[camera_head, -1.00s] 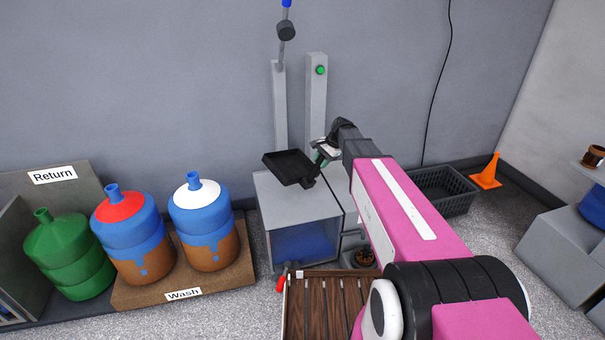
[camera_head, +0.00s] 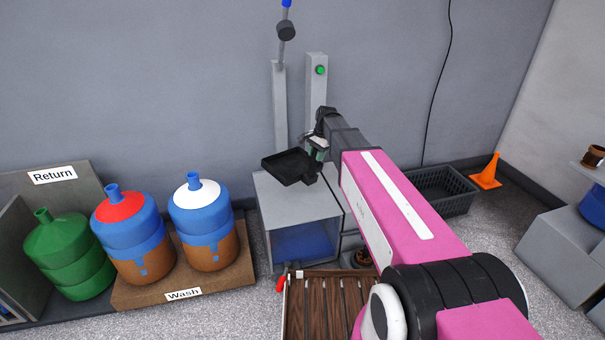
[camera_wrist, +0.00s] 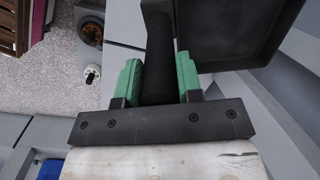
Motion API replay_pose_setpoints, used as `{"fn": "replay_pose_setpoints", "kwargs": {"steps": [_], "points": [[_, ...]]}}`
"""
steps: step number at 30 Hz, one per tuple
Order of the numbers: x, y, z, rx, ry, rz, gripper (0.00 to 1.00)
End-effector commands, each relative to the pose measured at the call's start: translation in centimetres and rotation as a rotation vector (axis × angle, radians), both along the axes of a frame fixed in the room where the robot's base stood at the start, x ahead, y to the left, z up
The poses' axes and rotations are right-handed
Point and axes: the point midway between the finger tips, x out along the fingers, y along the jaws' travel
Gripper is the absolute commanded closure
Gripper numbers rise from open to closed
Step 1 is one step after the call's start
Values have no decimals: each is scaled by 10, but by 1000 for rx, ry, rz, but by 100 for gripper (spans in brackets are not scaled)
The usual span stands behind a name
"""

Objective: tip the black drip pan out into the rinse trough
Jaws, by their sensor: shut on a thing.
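The black drip pan (camera_head: 289,166) is a shallow square pan in the middle of the head view. My gripper (camera_head: 317,150) is shut on its handle, at the pan's right. The wrist view shows the dark handle (camera_wrist: 160,58) between my green fingers and part of the pan (camera_wrist: 235,32) at upper right. The pan looks roughly level, and its inside looks dark; I cannot tell what it holds. In the picture it is over the grey box (camera_head: 292,208), whose open front shows blue inside. I cannot tell whether this box is the rinse trough.
Red-topped (camera_head: 130,230) and white-topped (camera_head: 205,220) jugs stand on the Wash board, with a green jug (camera_head: 68,255) to their left. A slatted wooden piece (camera_head: 318,310) lies in front of the box. Grey posts (camera_head: 316,90) stand behind. A dark crate (camera_head: 440,190) is right.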

Motion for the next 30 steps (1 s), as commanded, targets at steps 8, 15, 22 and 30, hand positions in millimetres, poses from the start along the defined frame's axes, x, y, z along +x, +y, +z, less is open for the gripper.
{"fn": "replay_pose_setpoints", "kwargs": {"steps": [8, 15, 22, 30], "points": [[0, 7, 11, -71, -2, 1, 100], [0, 13, 19, -132, -1, 2, 100], [0, 17, 26, -186, -1, 0, 100], [0, 18, 28, -202, -2, -1, 100]]}}
